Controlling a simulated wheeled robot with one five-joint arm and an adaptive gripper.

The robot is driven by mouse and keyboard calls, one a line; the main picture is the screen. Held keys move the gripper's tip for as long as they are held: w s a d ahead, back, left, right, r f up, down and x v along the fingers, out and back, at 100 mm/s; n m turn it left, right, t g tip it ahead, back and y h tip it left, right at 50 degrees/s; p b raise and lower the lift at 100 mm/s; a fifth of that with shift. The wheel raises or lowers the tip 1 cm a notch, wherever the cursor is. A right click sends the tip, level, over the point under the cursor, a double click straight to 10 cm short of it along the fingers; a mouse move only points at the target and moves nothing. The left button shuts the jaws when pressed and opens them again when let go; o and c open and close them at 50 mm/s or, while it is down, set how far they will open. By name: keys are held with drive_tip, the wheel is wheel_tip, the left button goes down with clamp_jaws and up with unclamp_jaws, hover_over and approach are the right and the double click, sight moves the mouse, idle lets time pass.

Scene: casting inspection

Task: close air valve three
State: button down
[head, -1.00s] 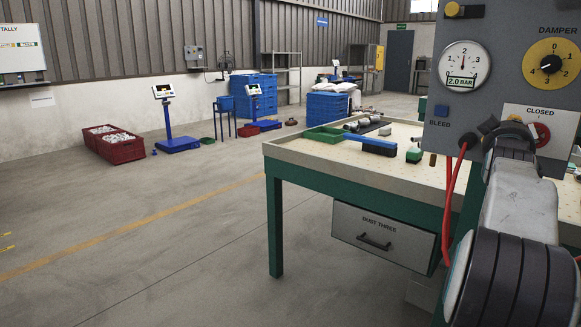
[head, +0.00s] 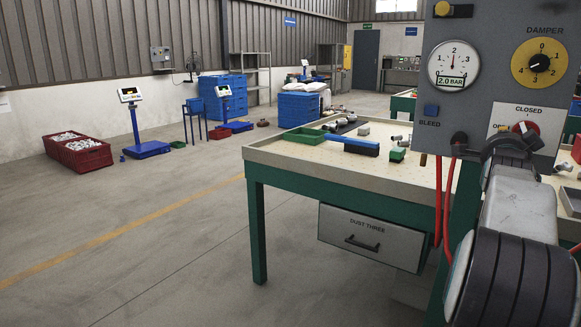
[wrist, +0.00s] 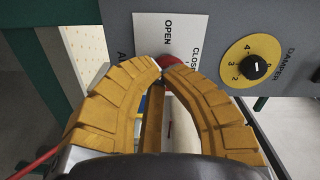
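A grey panel (head: 478,100) on the right carries a white plate (head: 540,115) lettered CLOSED, with a second word partly hidden. A round red valve knob (head: 524,128) with a white mark sits on this plate. In the wrist view the plate (wrist: 180,24) reads OPEN and CLOS, and the red knob (wrist: 171,62) shows just beyond my fingertips. My gripper (wrist: 160,67) has its two orange ridged fingers curved together, tips almost meeting, with nothing seen held. In the head view my gripper (head: 512,148) is in front of the panel, below the knob. Contact with the knob cannot be told.
Above are a pressure gauge (head: 453,65), a yellow damper dial (head: 540,61) and a blue bleed button (head: 431,109). Red hoses (head: 446,200) hang beside the panel. A green-legged table (head: 285,160) with parts stands to the left. The floor (head: 120,230) at left is open.

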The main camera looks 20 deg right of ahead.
drive_tip(key=m, duration=0.3)
drive_tip(key=p+x, duration=0.5)
drive_tip(key=x, duration=0.1)
drive_tip(key=shift+w+d, duration=0.25)
drive_tip(key=shift+r, duration=0.1)
idle(0.6)
drive_tip(key=shift+r, duration=0.1)
drive_tip(key=shift+w+r+b, duration=0.1)
drive_tip(key=shift+r+b, duration=0.25)
drive_tip(key=shift+r, duration=0.35)
drive_tip(key=shift+w+a, duration=0.15)
drive_tip(key=shift+w, duration=0.05)
drive_tip(key=shift+f, duration=0.1)
